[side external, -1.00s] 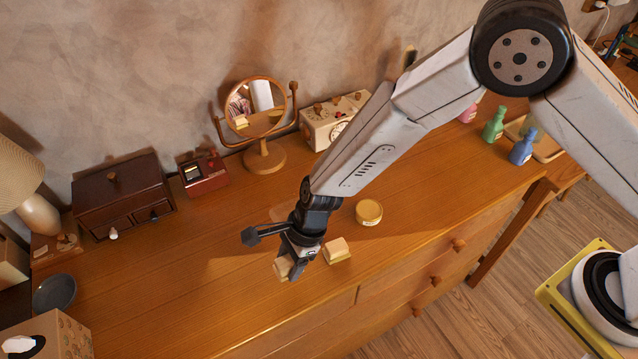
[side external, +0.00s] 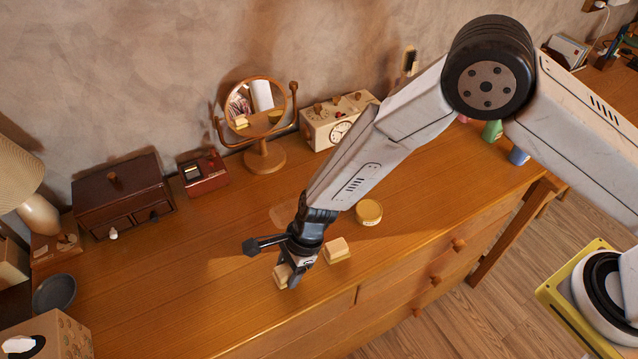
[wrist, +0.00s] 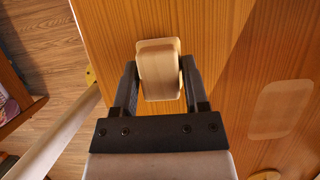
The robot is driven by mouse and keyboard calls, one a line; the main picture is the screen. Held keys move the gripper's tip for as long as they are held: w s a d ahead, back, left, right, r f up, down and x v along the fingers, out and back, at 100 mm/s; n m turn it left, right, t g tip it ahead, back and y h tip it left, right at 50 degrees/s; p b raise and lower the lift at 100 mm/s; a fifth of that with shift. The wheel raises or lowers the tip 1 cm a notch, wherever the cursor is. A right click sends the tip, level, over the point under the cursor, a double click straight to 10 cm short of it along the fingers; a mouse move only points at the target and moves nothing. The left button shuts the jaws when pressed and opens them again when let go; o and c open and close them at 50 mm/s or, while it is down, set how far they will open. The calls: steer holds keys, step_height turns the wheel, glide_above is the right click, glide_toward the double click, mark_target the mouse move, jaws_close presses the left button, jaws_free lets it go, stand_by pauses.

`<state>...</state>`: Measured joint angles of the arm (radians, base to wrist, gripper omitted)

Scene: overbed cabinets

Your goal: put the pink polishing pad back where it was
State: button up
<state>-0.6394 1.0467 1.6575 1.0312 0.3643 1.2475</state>
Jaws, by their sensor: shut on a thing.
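My gripper (side external: 289,274) is shut on a small block-shaped pad (side external: 281,276) with a cream and tan look, low over the front part of the wooden dresser top. In the wrist view the pad (wrist: 158,72) sits between the two fingers of my gripper (wrist: 160,88). No clear pink shows on it. I cannot tell whether it touches the wood. A second, similar cream and tan block (side external: 337,250) rests on the dresser just right of my gripper. A faint pale rounded patch (wrist: 277,108) marks the wood; it also shows behind my gripper in the side view (side external: 283,214).
A round yellow tin (side external: 369,212) stands right of the blocks. A mirror (side external: 264,150), a cream radio-like box (side external: 335,120), a red box (side external: 204,175) and a dark drawer chest (side external: 124,196) line the back. The front edge is close; the left-middle dresser top is clear.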

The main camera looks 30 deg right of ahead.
steer(key=o, duration=1.1)
steer(key=shift+f, duration=0.1)
steer(key=shift+v, duration=6.15)
